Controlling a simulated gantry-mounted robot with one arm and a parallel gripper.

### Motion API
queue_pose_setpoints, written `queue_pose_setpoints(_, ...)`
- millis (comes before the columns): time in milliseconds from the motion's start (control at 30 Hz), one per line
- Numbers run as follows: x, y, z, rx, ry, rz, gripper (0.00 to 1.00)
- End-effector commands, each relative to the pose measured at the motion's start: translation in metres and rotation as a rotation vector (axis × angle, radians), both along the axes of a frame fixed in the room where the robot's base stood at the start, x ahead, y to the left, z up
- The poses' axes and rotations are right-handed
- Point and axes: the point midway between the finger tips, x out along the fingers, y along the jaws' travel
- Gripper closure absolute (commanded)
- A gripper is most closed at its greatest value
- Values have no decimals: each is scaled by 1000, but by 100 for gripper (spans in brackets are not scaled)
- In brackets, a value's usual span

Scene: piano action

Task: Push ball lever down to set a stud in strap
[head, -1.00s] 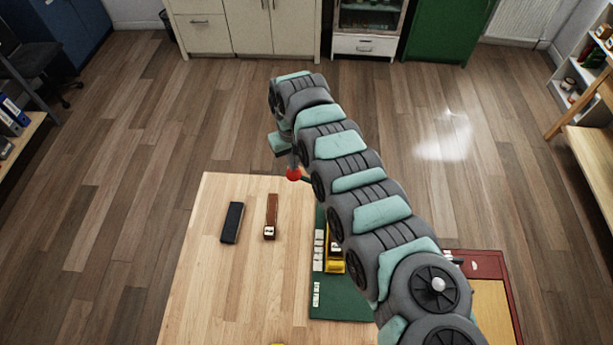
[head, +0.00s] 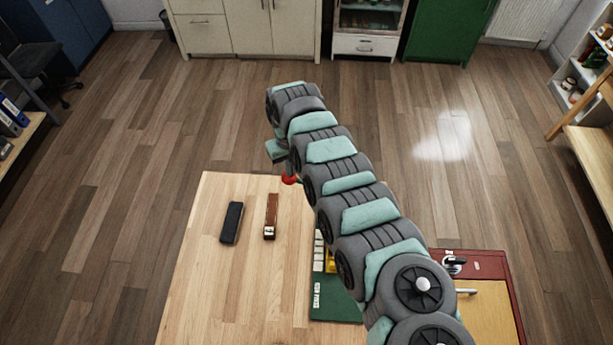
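The red ball (head: 289,180) of the lever shows at the far edge of the wooden table, just below my gripper (head: 284,165). The gripper is small here and partly covered by my arm, so its fingers and any contact with the ball cannot be made out. The lever's shaft and the press under it are hidden by my arm. A brown strap (head: 271,216) with a pale end lies on the table left of the green mat (head: 335,308). A yellow part (head: 330,262) on the mat shows partly beside my arm. No stud can be made out.
A black block (head: 232,222) lies left of the strap. Small white pieces (head: 318,250) line the mat's left edge. A red-framed tray (head: 490,268) with a dark tool stands at the right. The table's left part (head: 215,290) is clear.

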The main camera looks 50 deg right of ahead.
Motion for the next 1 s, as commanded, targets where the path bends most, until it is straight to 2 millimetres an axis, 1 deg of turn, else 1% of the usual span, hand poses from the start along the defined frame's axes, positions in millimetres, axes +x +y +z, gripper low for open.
queue_pose_setpoints(33,0,0,-4,0,3,-1,100)
queue_pose_setpoints(467,0,1,-5,0,3,-1,100)
queue_pose_setpoints(800,5,4,-20,0,2,-2,100)
queue_pose_setpoints(1000,6,5,-22,0,2,-2,100)
